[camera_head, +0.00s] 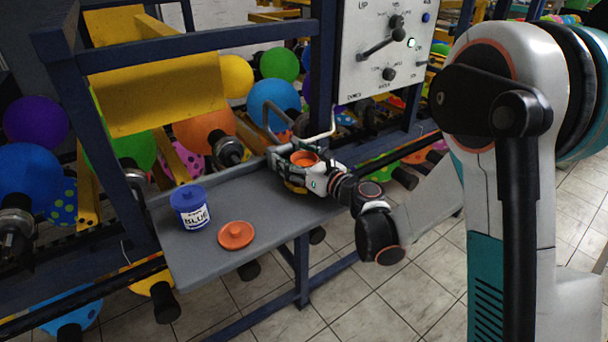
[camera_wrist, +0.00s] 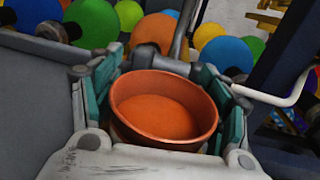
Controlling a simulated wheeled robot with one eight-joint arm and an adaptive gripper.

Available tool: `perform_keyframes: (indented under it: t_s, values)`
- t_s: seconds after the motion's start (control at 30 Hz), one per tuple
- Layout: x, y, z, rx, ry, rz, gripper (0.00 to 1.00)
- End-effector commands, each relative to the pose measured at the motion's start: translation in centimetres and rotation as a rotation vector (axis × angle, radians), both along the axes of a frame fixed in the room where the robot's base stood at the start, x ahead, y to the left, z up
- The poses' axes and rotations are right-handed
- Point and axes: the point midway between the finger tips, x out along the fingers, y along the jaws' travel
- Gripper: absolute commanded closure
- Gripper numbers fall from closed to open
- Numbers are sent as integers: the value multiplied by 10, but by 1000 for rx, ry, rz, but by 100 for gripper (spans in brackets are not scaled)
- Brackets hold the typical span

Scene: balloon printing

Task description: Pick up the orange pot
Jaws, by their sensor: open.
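The orange pot (camera_wrist: 163,112) is open at the top and stands between the two fingers of my gripper (camera_wrist: 165,95) in the wrist view. The teal finger pads are on its left and right. In the head view only the pot's orange rim (camera_head: 304,158) shows inside my gripper (camera_head: 291,160), at the right part of the grey shelf (camera_head: 265,202). The jaws are open around the pot. Whether either pad touches it I cannot tell. The pot's lower part is hidden by my gripper.
A white control panel (camera_head: 385,48) with a lever is above. A metal handle (camera_head: 300,128) is behind my gripper. Balloons (camera_head: 272,100) fill the rack behind.

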Motion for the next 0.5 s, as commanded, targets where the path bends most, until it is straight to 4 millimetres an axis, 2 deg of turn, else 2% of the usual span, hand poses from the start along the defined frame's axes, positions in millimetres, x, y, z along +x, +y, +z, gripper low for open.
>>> perform_keyframes:
  t_s: [0.17,0.37,0.5]
  values:
    - [0,0,0,0,0,0,30]
    - [0,0,0,0,0,0,75]
    - [0,0,0,0,0,0,79]
